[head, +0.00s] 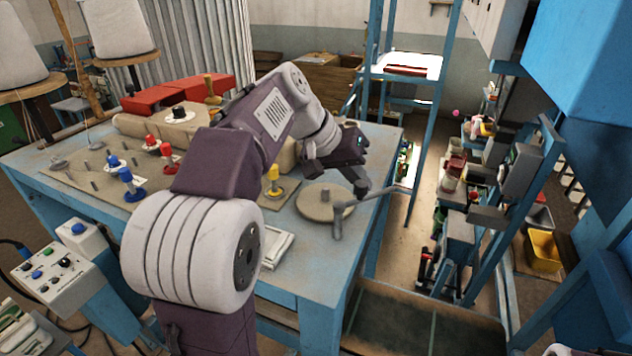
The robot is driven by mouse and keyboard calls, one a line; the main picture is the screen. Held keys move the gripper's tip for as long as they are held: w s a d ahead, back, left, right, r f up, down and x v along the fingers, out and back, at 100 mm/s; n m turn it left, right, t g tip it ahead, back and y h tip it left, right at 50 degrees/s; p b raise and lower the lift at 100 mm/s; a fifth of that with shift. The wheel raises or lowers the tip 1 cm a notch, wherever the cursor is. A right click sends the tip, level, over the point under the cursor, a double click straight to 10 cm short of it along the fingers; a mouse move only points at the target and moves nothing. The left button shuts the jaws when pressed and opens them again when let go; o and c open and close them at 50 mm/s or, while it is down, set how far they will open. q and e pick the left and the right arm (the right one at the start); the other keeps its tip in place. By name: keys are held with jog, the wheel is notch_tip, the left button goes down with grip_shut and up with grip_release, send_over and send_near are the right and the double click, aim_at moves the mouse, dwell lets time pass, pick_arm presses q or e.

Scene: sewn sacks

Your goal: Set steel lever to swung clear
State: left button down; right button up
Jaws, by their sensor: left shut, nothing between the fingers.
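The steel lever (378,195) is a grey bar on a short upright post at the front right of the blue table (315,268). Its bar points right and slightly away, past the table's right edge. A round tan disc (313,203) lies beside the post, to its left. My left gripper (362,190) is shut and empty, pointing down just above or behind the bar. I cannot tell whether its fingertips touch the lever. My right gripper is not in view.
Left of my arm stand blue knobs (127,180) and red knobs (167,152); a yellow knob (273,175) stands right of it. A blue rack frame (520,210) with bins stands at right. Floor shows between table and rack.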

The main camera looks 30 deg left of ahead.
pick_arm(q)
jog(key=shift+d, duration=0.35)
jog(key=shift+s+a, duration=0.1)
dwell(0.5)
jog(key=v, duration=0.9)
jog(key=shift+b, duration=0.35)
